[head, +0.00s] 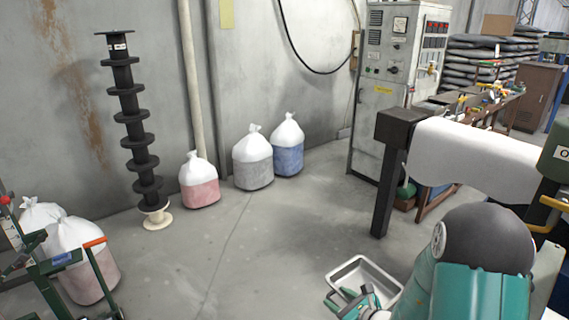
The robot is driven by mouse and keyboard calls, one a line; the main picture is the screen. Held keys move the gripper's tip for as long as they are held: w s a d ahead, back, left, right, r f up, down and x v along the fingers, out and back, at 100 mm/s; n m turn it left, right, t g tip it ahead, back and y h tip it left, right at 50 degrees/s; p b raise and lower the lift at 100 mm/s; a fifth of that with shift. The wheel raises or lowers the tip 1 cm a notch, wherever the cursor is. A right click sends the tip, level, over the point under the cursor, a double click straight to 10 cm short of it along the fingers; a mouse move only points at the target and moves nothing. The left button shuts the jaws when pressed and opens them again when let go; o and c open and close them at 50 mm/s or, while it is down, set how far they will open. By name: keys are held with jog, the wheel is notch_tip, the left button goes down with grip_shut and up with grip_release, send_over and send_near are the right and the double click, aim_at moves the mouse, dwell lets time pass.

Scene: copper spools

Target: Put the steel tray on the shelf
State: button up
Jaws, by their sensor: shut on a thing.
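The steel tray (364,272) is a shallow, pale metal pan with rounded corners, low in the head view and right of centre. My gripper (341,296), with green fingers, is at the tray's near left edge and shut on it. The tray looks empty in the part that shows. Its near right side is hidden behind my gripper and arm. I cannot tell how high it is above the floor. No shelf can be made out with certainty.
A dark post (388,190) and a white roll (485,158) stand beyond my arm. A cluttered workbench (478,104) and a control cabinet (384,95) are behind. Tied bags (253,160) line the wall. A green trolley (62,262) is at left. The middle floor is clear.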

notch_tip(320, 180, up, 12)
jog(key=w+m+t+h, duration=0.1)
jog(key=w+m+h, duration=0.1)
jog(key=m+h, duration=0.1)
jog(key=shift+d, duration=0.15)
dwell(0.4)
